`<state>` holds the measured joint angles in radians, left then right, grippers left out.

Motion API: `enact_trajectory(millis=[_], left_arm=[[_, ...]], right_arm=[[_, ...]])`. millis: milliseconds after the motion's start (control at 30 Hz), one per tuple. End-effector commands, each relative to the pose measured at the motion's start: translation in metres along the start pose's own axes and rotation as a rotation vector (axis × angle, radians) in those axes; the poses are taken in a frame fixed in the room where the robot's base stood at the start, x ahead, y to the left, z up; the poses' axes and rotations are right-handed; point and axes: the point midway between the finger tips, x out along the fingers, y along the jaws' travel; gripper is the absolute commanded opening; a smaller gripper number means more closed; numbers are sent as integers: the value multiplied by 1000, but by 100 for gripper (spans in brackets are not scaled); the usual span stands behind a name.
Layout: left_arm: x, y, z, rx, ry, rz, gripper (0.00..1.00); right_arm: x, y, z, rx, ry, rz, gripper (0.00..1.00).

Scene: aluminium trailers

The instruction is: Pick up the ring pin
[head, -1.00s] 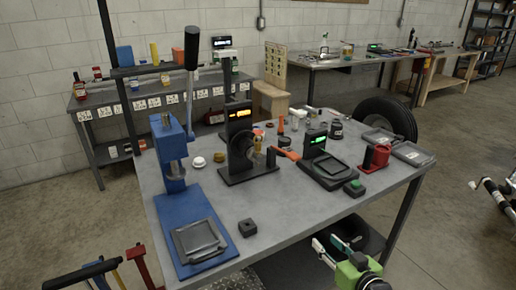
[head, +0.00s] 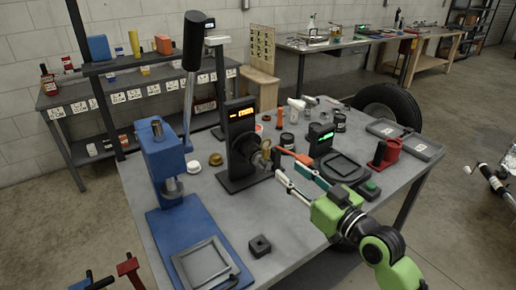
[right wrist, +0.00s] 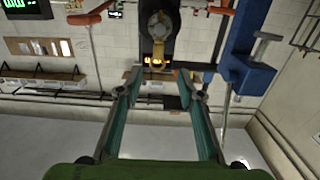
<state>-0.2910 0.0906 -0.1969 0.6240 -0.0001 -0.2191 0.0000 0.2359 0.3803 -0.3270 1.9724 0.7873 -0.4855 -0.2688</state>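A brass-coloured ring (head: 266,148), which looks like the ring pin, sits at the front of a black upright stand (head: 240,130) with a lit orange display. It also shows in the right wrist view as a yellowish ring (right wrist: 158,52), beyond and roughly between the fingertips. My right gripper (head: 287,170) is just in front of it, to its lower right in the head view. In the right wrist view my right gripper (right wrist: 160,76) is open, with nothing between its teal-padded fingers. Contact with the ring cannot be seen. My left gripper is not in view.
A blue press (head: 165,165) with a tall lever stands left of the stand. A black scale (head: 340,168), red block (head: 388,152) and small jars are to the right. A small black block (head: 260,246) lies in front.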

Motion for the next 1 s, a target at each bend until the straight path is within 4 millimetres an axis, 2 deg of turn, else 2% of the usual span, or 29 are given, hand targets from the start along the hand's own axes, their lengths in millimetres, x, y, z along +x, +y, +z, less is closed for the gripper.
enact_trajectory(millis=[167,300,433,633,1000], left_arm=[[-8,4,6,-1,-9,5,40],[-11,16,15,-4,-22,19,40],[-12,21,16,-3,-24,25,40],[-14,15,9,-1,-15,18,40],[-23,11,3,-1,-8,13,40]], right_arm=[[35,0,-3,3,2,0,35],[60,0,-3,2,2,0,35],[74,0,-1,3,1,-1,35],[85,0,-2,1,0,-1,35],[127,3,0,1,0,-1,35]])
